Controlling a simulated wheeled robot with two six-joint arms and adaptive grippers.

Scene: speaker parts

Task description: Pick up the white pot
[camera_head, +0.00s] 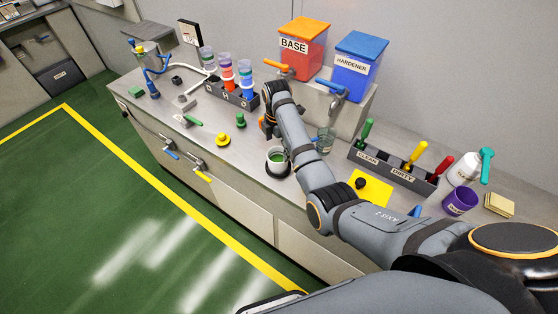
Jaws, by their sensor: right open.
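A small white pot (286,161) with green contents stands upright near the front edge of the steel counter, at the middle of the camera_head view. Its lower part is ringed by a dark round base. My right arm reaches in from the right, bends at the top and comes down behind the pot. My right gripper (268,128) is open, just behind and slightly left of the pot, apart from it in the picture. Its fingers are small and partly hidden by my arm. My left gripper is not in view.
Behind are the orange BASE bin (303,48) and blue HARDENER bin (358,65). A yellow knob (222,139) and green knob (240,119) stand left. A tool rack (395,172) lies right.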

